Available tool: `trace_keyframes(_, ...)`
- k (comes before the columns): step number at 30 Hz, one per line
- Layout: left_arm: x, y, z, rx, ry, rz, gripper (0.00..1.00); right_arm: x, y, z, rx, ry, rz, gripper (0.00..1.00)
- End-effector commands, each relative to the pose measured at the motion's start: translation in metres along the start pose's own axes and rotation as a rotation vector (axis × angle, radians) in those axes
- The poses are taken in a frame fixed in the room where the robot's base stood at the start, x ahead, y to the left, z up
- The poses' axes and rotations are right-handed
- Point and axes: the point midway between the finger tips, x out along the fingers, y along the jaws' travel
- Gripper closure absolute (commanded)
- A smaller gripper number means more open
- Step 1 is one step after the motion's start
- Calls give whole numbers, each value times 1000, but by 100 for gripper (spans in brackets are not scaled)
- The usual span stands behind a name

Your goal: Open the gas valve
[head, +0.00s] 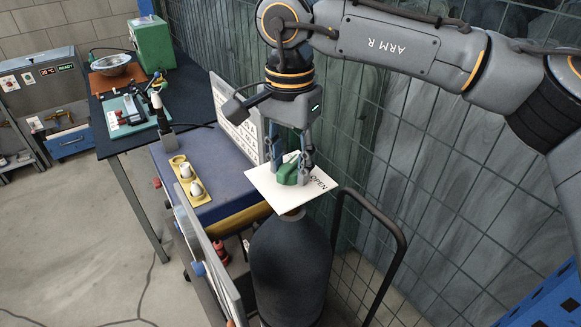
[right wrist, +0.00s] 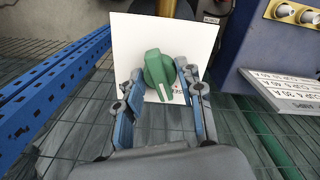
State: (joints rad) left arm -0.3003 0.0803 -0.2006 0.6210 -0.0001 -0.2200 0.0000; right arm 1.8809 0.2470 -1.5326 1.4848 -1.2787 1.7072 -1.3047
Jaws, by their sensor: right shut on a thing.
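The gas valve is a green knob (head: 288,174) in front of a white square plate (head: 262,181) marked OPEN, at the top of a dark gas cylinder (head: 290,268). My right gripper (head: 290,170) reaches down from above and is shut on the green knob, one finger on each side. In the right wrist view the green knob (right wrist: 158,70) shows between the fingers of my right gripper (right wrist: 163,88), with a pale pointer line on it. The white plate (right wrist: 200,42) lies behind it. My left gripper is not in view.
A black curved rail (head: 385,222) and a wire mesh fence (head: 440,150) are close on the right. A dark workbench (head: 195,95) stands further back left.

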Motion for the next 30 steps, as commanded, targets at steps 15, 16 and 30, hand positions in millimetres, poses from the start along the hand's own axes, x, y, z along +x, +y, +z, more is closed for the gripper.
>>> trace_keyframes(15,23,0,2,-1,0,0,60,1,0,0,515,0,0,100)
trace_keyframes(16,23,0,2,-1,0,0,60,1,0,0,521,0,0,100)
trace_keyframes(30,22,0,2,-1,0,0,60,0,0,0,524,0,0,58)
